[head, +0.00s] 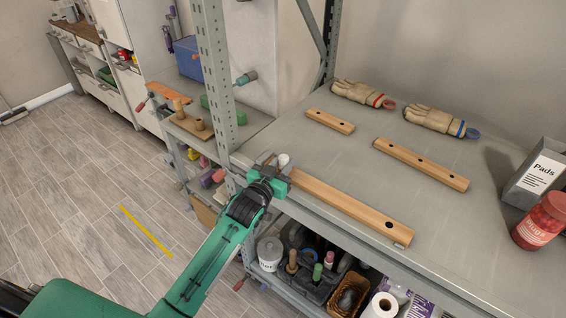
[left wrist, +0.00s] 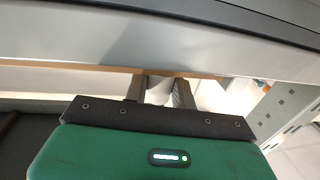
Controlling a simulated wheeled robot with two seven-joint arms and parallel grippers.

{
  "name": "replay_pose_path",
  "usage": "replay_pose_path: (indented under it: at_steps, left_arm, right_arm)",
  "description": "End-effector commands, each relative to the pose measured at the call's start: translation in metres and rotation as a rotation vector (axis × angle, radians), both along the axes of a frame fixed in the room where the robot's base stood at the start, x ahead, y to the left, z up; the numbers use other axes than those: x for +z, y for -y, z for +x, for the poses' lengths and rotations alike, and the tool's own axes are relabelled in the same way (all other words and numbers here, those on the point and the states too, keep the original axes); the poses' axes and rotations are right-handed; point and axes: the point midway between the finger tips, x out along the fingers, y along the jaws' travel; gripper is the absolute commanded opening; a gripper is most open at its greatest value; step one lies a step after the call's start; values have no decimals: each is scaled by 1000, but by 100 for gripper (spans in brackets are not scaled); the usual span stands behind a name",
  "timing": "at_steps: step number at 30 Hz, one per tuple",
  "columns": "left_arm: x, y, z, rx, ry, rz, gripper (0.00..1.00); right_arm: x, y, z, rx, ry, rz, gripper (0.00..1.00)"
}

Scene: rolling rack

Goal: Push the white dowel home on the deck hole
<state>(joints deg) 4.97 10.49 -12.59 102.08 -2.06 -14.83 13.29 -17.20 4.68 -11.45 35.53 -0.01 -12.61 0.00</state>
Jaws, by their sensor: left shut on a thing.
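The white dowel (head: 283,159) shows as a pale rounded end at the left end of the long front wooden bar (head: 345,205). My left gripper (head: 274,169) is at that end of the bar, shut on the dowel. In the left wrist view the white dowel (left wrist: 159,91) is between the two dark fingers of my left gripper (left wrist: 160,92). The dowel's lower end and any hole under it are hidden, so I cannot tell how deep it sits. A dark open hole (head: 389,225) shows at the bar's right end. My right gripper is not in view.
A short wooden bar (head: 330,121) and a longer holed bar (head: 421,164) lie farther back on the grey shelf (head: 463,235). Gloves (head: 434,121), a red jar (head: 541,222) and a pads box (head: 538,172) stand around them. A rack post (head: 217,70) rises left of my gripper.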

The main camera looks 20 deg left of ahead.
Motion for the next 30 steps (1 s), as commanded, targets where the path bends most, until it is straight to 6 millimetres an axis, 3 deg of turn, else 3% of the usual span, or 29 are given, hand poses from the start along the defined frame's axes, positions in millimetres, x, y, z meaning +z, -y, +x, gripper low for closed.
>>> replay_pose_path:
  at_steps: [3, 4, 7, 8, 20, 30]
  left_arm:
    - [-4, 0, 0, 0, 0, 0, 1]
    - [-3, 0, 0, 0, 0, 0, 30]
    - [-3, 0, 0, 0, 0, 0, 49]
    - [-3, 0, 0, 0, 0, 0, 51]
    - [-4, -2, -8, 0, 0, 1, 51]
    - [-7, -14, -68, 0, -1, 1, 51]
  right_arm:
    - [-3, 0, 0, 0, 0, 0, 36]
    - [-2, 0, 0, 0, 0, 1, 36]
    - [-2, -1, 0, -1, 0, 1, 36]
    - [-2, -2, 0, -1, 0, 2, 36]
    - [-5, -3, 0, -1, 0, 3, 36]
    - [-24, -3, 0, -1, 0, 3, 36]
